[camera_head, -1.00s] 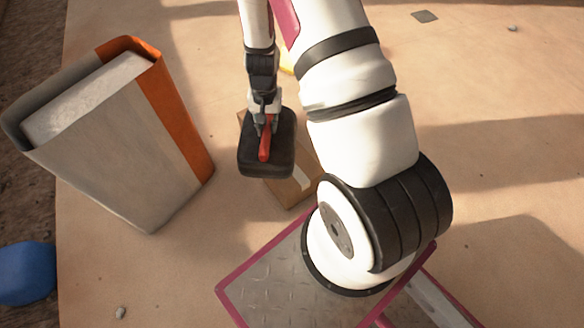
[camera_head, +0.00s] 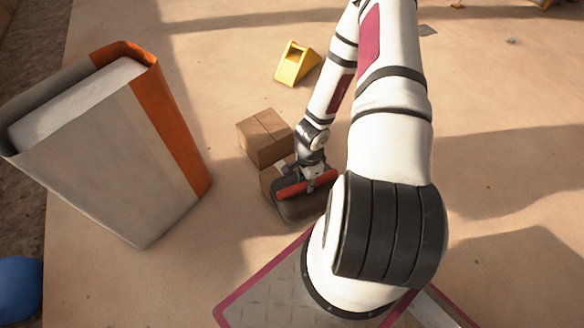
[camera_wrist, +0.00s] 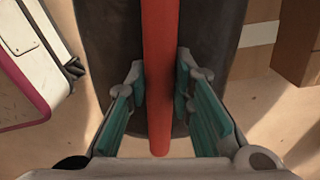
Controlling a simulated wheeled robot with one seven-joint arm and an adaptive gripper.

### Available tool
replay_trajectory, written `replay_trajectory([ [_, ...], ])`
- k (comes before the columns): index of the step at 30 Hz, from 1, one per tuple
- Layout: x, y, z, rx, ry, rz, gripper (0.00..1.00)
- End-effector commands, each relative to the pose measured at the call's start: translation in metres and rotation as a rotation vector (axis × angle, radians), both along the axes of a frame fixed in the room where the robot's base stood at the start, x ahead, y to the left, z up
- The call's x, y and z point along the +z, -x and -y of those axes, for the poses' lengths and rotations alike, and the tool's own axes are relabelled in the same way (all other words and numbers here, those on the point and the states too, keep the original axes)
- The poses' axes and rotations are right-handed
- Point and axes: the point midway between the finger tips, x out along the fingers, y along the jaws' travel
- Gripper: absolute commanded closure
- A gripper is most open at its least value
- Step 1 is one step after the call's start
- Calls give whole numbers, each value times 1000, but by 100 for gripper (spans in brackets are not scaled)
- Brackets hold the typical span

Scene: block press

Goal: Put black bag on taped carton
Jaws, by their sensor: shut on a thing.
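The black bag (camera_head: 300,208) has a red bar handle (camera_wrist: 160,60), and my gripper (camera_head: 312,184) is shut on that handle. In the wrist view the fingers of my gripper (camera_wrist: 160,85) lie on both sides of the handle, with the dark bag (camera_wrist: 112,50) behind it. The brown taped carton (camera_head: 268,182), with a pale tape strip, is largely hidden by the bag in the head view. Its pale tape also shows beside the bag in the wrist view (camera_wrist: 259,34). I cannot tell whether the bag touches the carton.
A plain brown carton (camera_head: 264,135) stands just behind the taped one. A large grey and orange book-like block (camera_head: 125,150) stands at left. A yellow wedge (camera_head: 296,64) lies farther back, and a blue object (camera_head: 18,288) is at lower left. The ground at right is mostly clear.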

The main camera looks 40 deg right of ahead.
Motion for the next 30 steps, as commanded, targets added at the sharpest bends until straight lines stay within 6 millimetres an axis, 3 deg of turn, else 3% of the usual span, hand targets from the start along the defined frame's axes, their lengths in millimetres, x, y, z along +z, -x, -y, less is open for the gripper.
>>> replay_trajectory([
  [1, -2, -15, 5, 5, 6, 2, 100],
  [7, -4, -55, 18, 8, 6, 6, 100],
  [30, -12, -118, 41, 4, 0, 3, 100],
])
